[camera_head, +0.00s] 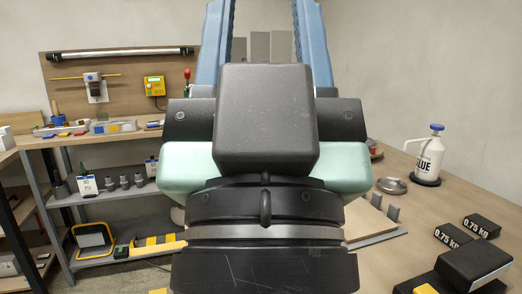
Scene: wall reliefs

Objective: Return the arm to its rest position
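My gripper (264,8) fills the middle of the head view, seen from behind and close up. Its dark wrist and block-shaped housing cover the centre, with pale green parts at both sides. Two long blue fingers rise from it to the top edge, wide apart, with nothing visible between them. Their tips are cut off by the frame. My arm hides the middle of the room behind it.
A workbench (440,190) at right holds a white glue bottle (429,157), a metal dish (391,186), dark 0.75 kg blocks (482,228) and a black-topped device (474,263). At left stand a metal shelf (110,200) with several tools and a wooden pegboard (120,85).

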